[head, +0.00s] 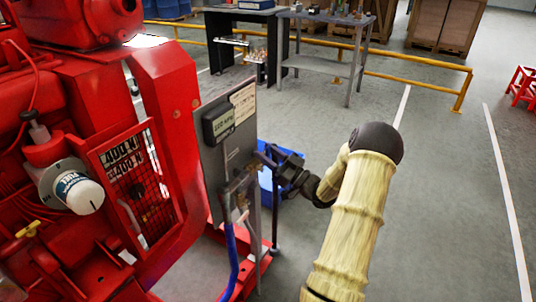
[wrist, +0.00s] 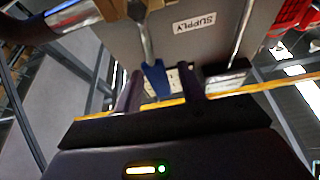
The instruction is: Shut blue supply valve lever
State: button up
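The blue supply valve lever (wrist: 155,79) shows in the wrist view, hanging from a metal stem on the grey panel (wrist: 110,45). A white SUPPLY label (wrist: 194,22) is on the panel to its right, upside down in this view. My gripper (wrist: 159,84) is open, with one dark finger on each side of the lever and a visible gap to both. I cannot tell how deep the lever sits between the fingers. In the head view my gripper (head: 268,160) is at the right edge of the panel (head: 213,158), and the lever cannot be made out there.
The red pumpset (head: 160,110) fills the left of the head view. A blue hose (head: 231,260) and pipes run below the panel. A blue bin (head: 268,190) stands on the floor behind my gripper. A yellow rail (head: 415,82) and workbench (head: 320,65) are farther back.

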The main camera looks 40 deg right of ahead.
jog(key=p+v, duration=0.1)
jog(key=v, duration=1.6)
jog(key=shift+s+f, duration=0.15)
jog(key=shift+s, duration=0.05)
jog(key=shift+d, duration=0.1)
